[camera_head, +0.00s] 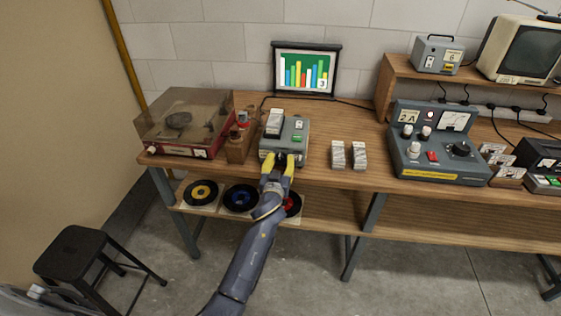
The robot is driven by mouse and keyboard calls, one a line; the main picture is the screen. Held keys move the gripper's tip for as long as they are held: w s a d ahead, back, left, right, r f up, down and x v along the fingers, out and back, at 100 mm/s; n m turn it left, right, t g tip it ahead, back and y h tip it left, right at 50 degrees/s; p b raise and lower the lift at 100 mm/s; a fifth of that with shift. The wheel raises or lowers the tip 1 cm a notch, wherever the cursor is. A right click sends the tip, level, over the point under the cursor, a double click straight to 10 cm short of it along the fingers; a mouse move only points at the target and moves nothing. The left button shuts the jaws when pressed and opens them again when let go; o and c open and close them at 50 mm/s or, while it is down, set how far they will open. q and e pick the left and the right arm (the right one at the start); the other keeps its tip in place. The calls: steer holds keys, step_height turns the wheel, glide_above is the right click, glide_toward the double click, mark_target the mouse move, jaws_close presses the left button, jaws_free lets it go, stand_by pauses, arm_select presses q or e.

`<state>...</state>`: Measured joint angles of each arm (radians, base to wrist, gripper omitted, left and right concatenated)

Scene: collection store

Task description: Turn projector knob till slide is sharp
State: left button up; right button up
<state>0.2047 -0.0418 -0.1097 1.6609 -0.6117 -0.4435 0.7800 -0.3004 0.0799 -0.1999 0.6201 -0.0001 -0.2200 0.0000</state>
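The projector (295,129) is a grey box on the wooden bench, with a white-and-dark slide holder on top and a green lit button. The screen (305,70) behind it shows a coloured bar chart with a 3 in its corner; its edges look fairly crisp at this size. My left gripper (279,163) is at the projector's front face, its yellow fingers spread apart. A small dark knob (281,158) shows between the fingertips; contact with it is hard to tell. My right gripper is not in view.
A record player (185,122) and a wooden rack (240,141) stand left of the projector. Two small white-and-grey blocks (348,155) and a control unit (438,146) stand to the right. Records lie on the lower shelf (330,210). A black stool (75,250) stands on the floor.

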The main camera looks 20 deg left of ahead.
arm_select(q)
jaws_close()
steer(key=shift+f+m, duration=0.1)
steer(key=shift+m, duration=2)
steer(key=shift+o, duration=2)
jaws_free()
steer(key=shift+s, duration=0.1)
